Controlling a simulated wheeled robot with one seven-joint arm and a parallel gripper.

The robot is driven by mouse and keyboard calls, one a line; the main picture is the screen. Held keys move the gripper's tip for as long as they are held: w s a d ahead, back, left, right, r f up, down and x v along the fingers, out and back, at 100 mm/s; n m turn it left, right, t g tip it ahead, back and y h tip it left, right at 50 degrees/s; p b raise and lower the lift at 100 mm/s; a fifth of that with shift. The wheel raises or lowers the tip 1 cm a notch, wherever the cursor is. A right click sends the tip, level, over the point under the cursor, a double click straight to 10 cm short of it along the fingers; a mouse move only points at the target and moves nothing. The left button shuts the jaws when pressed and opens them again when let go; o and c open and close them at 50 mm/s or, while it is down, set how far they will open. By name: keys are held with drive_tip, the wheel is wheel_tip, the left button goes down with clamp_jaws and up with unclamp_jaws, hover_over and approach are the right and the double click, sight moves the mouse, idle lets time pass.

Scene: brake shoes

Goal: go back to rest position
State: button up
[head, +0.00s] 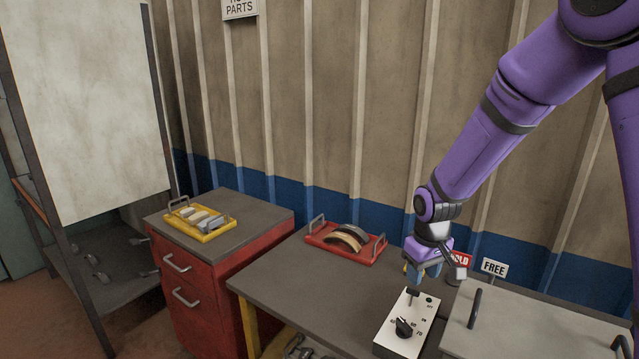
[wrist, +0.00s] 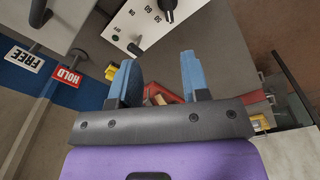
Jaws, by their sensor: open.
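My gripper (head: 424,280) is at the end of my purple arm, just above the far part of a white control box (head: 391,337) on the grey table. In the wrist view my gripper (wrist: 158,72) shows two blue fingers spread apart with nothing between them. The control box also shows in the wrist view (wrist: 120,22), beyond the fingers, with a black knob, a small switch and printed numbers. I cannot tell whether a finger touches the box.
A red tray (head: 322,238) with curved brake shoes lies on the table (head: 290,275). A yellow tray (head: 228,233) of parts sits on the red drawer cabinet (head: 195,290). HOLD (head: 462,260) and FREE (head: 494,267) signs stand behind a grey handled lid (head: 540,325).

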drive_tip(key=s+d+r+m+t, duration=0.1)
drive_tip(key=s+d+r, duration=0.1)
drive_tip(key=s+r, duration=0.55)
drive_tip(key=s+d+r+m+t, duration=0.15)
drive_tip(key=s+r, duration=0.35)
drive_tip(key=r, duration=0.6)
drive_tip(key=s+d+r+m+t, duration=0.1)
drive_tip(key=s+r, duration=0.2)
drive_tip(key=s, duration=0.4)
drive_tip(key=s+d+r+m+t, duration=0.1)
drive_tip(key=s+r, duration=0.2)
drive_tip(key=s, duration=0.5)
drive_tip(key=shift+r, duration=0.3)
drive_tip(key=shift+d, duration=0.1)
